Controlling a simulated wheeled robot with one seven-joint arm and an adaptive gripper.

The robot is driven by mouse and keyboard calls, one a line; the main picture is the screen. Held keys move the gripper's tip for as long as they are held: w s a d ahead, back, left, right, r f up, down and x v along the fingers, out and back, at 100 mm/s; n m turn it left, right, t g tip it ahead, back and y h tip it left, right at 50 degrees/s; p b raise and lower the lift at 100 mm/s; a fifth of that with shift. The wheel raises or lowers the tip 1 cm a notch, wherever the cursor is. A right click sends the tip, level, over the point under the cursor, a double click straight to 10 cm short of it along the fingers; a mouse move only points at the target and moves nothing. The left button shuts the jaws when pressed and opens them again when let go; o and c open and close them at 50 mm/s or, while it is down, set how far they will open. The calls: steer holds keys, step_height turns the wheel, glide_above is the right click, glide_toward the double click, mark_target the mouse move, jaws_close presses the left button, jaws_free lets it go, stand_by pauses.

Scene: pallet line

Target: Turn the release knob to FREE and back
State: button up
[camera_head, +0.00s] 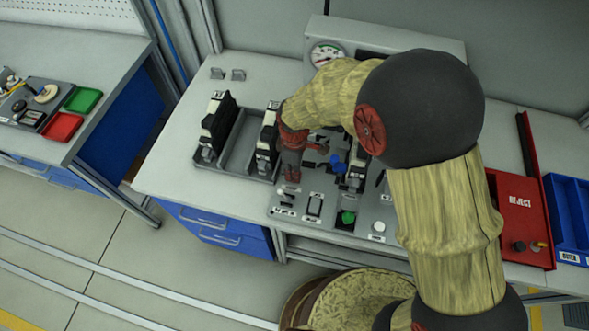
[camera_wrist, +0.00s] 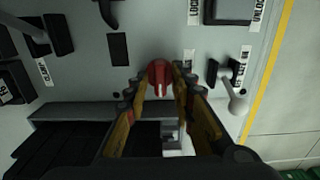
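A red knob (camera_wrist: 160,72) with a pale slot or mark on its near side sits on the grey control panel (camera_wrist: 115,80), in the upper middle of the wrist view. My gripper (camera_wrist: 162,82) has one finger on each side of the knob, and both fingertips lie close against it. It appears shut on the knob. In the head view my gripper (camera_head: 291,170) points down at the panel's left part, and it mostly hides the knob there. I cannot read a FREE mark or the knob's setting.
The panel also carries a green button (camera_head: 348,217) and a blue knob (camera_head: 338,163). A black-handled fixture (camera_head: 216,125) stands left, a red reject bin (camera_head: 518,215) right.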

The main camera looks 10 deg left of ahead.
steer(key=shift+o, duration=0.3)
step_height(320, 180, up, 12)
stand_by(0.5)
stand_by(0.5)
steer(key=s+d+r+m+t, duration=0.2)
steer(key=s+d+r+m, duration=0.3)
steer(key=d, duration=0.4)
steer(key=s+d+r+m+t, duration=0.1)
steer(key=s+d+r+m, duration=0.3)
steer(key=d+r+m, duration=0.2)
steer(key=s+d+r+m+t, duration=0.2)
steer(key=s+d+r+m, duration=0.3)
steer(key=d+r, duration=0.3)
steer(key=d+m, duration=0.1)
steer(key=d, duration=0.3)
steer(key=shift+s+r+t, duration=0.15)
steer(key=shift+s+t, duration=0.15)
steer(key=shift+o, duration=0.4)
